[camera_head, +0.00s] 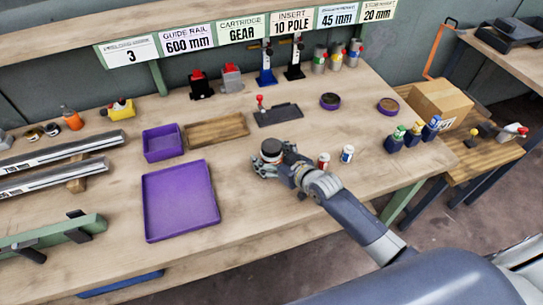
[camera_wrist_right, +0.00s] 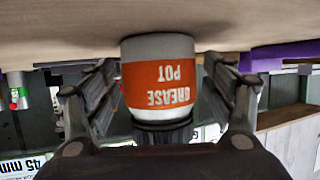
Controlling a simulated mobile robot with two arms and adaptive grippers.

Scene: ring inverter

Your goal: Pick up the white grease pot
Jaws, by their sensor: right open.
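The white grease pot (camera_head: 271,150) stands on the workbench (camera_head: 300,220), with a dark lid on top. In the right wrist view the pot (camera_wrist_right: 160,85) appears upside down, with an orange label reading "GREASE POT". My right gripper (camera_head: 268,166) is at the pot, low over the bench. Its fingers stand open on either side of the pot, and a gap shows at least on the right side. My left gripper is not in view.
A red can (camera_head: 323,160) and a white-and-blue can (camera_head: 347,153) stand just right of my right gripper. A large purple tray (camera_head: 181,231), a small purple bin (camera_head: 162,156) and a wooden tray (camera_head: 216,144) lie to the left. Several bottles (camera_head: 414,132) stand at the right edge.

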